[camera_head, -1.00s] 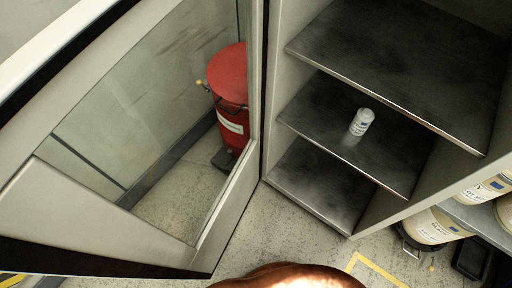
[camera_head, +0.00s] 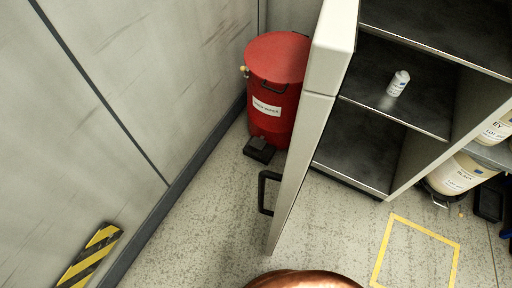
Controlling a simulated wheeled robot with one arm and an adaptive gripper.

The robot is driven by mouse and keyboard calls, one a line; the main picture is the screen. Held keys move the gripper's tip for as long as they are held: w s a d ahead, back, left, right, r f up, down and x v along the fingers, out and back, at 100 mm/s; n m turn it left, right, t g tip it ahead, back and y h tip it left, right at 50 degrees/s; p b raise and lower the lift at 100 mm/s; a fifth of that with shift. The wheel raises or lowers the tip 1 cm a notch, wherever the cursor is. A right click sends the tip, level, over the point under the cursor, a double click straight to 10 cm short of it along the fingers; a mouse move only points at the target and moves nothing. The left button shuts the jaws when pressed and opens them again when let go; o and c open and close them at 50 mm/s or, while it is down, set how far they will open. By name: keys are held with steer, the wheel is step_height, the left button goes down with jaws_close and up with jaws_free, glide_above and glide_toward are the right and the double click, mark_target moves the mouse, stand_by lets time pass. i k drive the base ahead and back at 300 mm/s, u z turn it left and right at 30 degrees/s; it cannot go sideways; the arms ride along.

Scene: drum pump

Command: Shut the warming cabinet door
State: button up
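The warming cabinet (camera_head: 378,155) stands at the upper right, its front open and its dark shelves showing. Its door (camera_head: 318,120) stands ajar at the cabinet's left side and is seen nearly edge-on, jutting toward me. A black bar handle (camera_head: 264,192) sticks out from the door's left, outer face. A small white labelled bottle (camera_head: 398,83) stands on the middle shelf. My gripper is not in view, so whether it is open or shut is not shown.
A red lidded bin (camera_head: 277,85) stands left of the door against the grey wall (camera_head: 150,75). Cream containers (camera_head: 458,174) are at the right. Yellow tape (camera_head: 415,228) marks the floor before the cabinet.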

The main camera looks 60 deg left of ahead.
mark_target(334, 49)
steer(key=k, duration=0.75)
steer(key=u, duration=1.55)
steer(key=i, duration=0.5)
steer(key=z, duration=0.1)
steer(key=k, duration=1)
steer(key=u, duration=1.25)
steer(key=i, duration=0.9)
